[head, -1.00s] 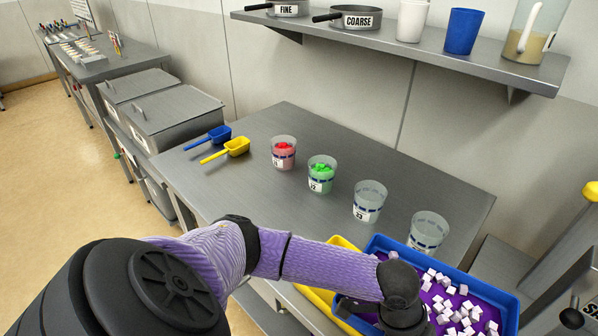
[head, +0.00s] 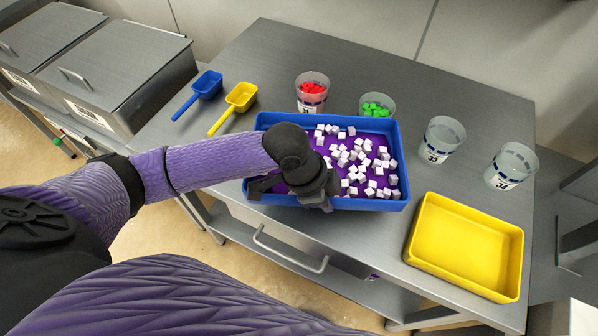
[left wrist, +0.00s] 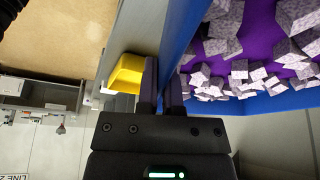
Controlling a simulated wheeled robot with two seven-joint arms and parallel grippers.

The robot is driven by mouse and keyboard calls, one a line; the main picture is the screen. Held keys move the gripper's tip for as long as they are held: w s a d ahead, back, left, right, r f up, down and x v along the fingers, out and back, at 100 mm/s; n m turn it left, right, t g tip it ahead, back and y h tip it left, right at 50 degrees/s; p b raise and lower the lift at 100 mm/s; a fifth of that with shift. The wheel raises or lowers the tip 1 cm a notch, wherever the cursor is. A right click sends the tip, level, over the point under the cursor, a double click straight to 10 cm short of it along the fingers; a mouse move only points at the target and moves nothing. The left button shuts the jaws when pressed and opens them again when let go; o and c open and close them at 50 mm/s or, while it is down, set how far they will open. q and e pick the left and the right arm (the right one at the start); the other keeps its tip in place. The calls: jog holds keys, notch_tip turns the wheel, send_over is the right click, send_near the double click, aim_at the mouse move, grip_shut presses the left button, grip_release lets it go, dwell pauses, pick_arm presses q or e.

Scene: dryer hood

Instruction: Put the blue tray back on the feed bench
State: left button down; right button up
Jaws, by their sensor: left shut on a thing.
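The blue tray (head: 352,203) has a purple floor and holds many small white cubes. In the head view it is over the front middle of the grey feed bench (head: 268,60), near its front edge. I cannot tell whether it touches the bench top. My left gripper (left wrist: 164,85) is shut on the tray's blue wall (left wrist: 176,35). In the head view this gripper (head: 318,198) is at the tray's front left part, its fingertips mostly hidden by the wrist. The tray looks about level. My right gripper is out of view.
A yellow tray (head: 466,245) sits at the bench's front right. Cups of red (head: 312,92) and green (head: 377,105) pieces stand behind the blue tray; cups 33 (head: 441,140) and 34 (head: 510,167) stand right. Blue (head: 207,84) and yellow (head: 241,96) scoops lie left.

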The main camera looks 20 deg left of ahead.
aim_at(329, 227)
pick_arm(q)
jog(key=f+b, duration=0.1)
jog(key=f, duration=0.5)
jog(key=f+b, duration=0.1)
jog(key=f, duration=0.1)
jog(key=shift+d+f+b, duration=0.25)
jog(key=shift+f+b, duration=0.1)
jog(key=shift+f, duration=0.05)
jog(key=shift+r, duration=0.15)
jog(key=c, duration=1.2)
grip_release()
jog(key=shift+f, duration=0.2)
jog(key=o, duration=0.4)
jog(key=shift+r, duration=0.1)
jog(key=p+v, duration=0.4)
jog(key=v, duration=0.7)
jog(key=shift+a+r, duration=0.1)
jog(key=shift+r, duration=0.1)
jog(key=shift+s+a+r, duration=0.1)
jog(key=shift+a+r, duration=0.05)
jog(key=shift+r, duration=0.2)
